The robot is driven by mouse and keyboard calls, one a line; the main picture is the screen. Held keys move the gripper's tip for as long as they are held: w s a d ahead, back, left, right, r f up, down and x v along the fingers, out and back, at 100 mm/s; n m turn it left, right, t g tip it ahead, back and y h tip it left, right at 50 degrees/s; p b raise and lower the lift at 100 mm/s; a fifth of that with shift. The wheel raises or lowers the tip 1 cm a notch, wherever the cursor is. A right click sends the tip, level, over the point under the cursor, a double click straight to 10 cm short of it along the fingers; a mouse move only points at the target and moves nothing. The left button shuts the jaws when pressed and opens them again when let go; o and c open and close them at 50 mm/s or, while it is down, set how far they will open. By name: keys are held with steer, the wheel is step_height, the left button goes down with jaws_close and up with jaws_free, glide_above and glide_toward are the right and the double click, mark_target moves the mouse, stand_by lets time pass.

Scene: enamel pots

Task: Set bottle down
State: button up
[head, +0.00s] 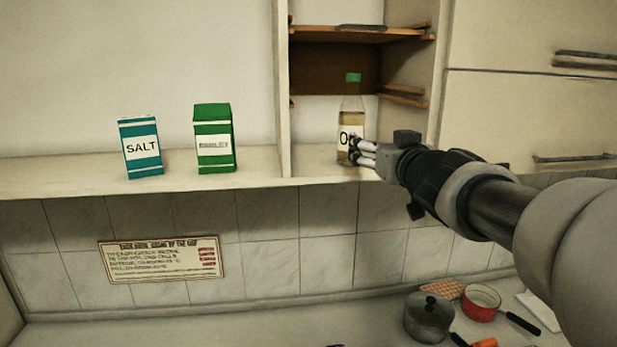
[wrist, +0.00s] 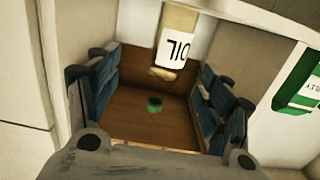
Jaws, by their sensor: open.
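The oil bottle (head: 351,122) has a green cap, clear neck, amber contents and a white label. It stands upright on the shelf board in the open cabinet compartment. In the wrist view the bottle (wrist: 175,48) appears upside down, with its label facing me. My gripper (head: 361,151) is at the bottle's lower right in the head view, its fingertips overlapping the label's edge. In the wrist view the gripper's (wrist: 158,95) blue-padded fingers are spread wide, with a gap between them. Whether a fingertip touches the bottle cannot be told.
A teal salt box (head: 142,147) and a green box (head: 214,138) stand on the shelf (head: 60,177) to the left, beyond an upright divider (head: 282,90). A grey lidded pot (head: 428,318) and a red pan (head: 481,303) sit on the counter below.

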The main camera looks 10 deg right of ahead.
steer(key=s+a+f+g, duration=0.3)
steer(key=s+f+g, duration=0.1)
steer(key=s+f, duration=0.5)
steer(key=s+a+f+g, duration=0.3)
steer(key=s+f, duration=0.6)
steer(key=s, duration=0.5)
steer(key=s+a+f+g, duration=0.3)
steer(key=s+f+g, duration=0.2)
steer(key=s+f, duration=0.5)
steer(key=shift+s+a+g, duration=0.35)
steer(key=shift+s+g, duration=0.05)
steer(key=shift+s, duration=0.85)
steer(key=shift+f, duration=0.1)
step_height(320, 180, down, 8)
steer(key=b, duration=0.8)
